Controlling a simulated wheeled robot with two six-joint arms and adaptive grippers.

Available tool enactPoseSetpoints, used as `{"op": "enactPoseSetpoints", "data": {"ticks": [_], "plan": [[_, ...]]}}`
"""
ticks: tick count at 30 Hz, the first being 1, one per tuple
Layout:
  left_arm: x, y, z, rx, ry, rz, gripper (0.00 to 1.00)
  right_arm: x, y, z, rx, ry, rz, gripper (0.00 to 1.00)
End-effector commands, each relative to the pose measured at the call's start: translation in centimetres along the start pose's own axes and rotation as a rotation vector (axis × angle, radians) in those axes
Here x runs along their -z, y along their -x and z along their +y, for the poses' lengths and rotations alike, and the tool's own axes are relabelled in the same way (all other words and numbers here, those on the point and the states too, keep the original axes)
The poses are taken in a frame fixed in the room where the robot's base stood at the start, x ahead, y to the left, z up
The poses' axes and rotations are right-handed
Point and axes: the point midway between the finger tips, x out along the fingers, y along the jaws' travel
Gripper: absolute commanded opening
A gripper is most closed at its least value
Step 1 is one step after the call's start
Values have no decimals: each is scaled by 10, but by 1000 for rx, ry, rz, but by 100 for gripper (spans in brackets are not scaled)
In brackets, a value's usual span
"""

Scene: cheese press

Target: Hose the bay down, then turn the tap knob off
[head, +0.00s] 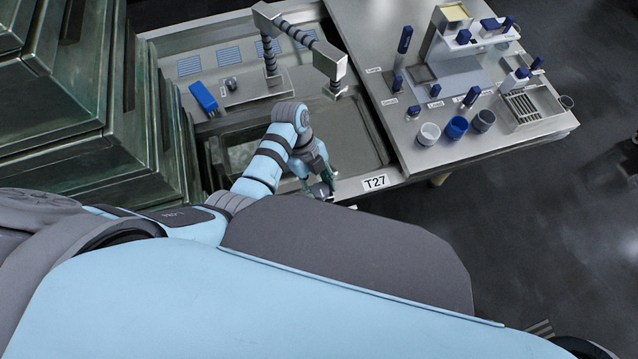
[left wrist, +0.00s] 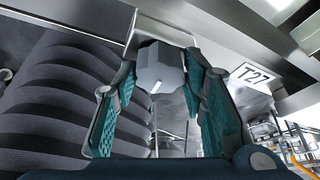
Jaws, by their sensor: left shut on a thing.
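The tap knob (left wrist: 160,68) is a grey faceted knob with a white mark, at the front of the bay in the left wrist view. My left gripper (head: 324,184) reaches down at the bay's front edge. In the left wrist view its teal-padded fingers (left wrist: 158,92) are shut on the knob, one on each side. In the head view the gripper mostly hides the knob. The bay is a metal sink unit with a sunken basin (head: 345,135). A jointed grey pipe (head: 300,38) with dark bands arches at its back. My right gripper is out of view.
A blue block-shaped object (head: 204,97) lies on the bay's left ledge. A label T27 (head: 376,182) is on the front edge. The counter at right holds blue-handled tools, cups including a blue one (head: 456,127), and a press. Metal drawers (head: 70,110) stand close at left.

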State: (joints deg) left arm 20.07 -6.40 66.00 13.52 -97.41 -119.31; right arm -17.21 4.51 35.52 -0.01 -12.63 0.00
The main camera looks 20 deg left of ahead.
Motion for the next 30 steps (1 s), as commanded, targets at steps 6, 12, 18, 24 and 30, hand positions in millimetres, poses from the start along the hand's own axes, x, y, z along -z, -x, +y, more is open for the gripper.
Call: {"op": "enactPoseSetpoints", "data": {"ticks": [6,12,18,24,30], "plan": [[2,4,2,42,108,0,10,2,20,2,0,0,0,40],[2,5,3,106,264,0,10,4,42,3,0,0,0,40],[3,4,4,179,439,0,10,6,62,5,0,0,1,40],[3,4,5,252,615,0,10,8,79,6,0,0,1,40],[3,3,5,325,786,0,10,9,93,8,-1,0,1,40]]}}
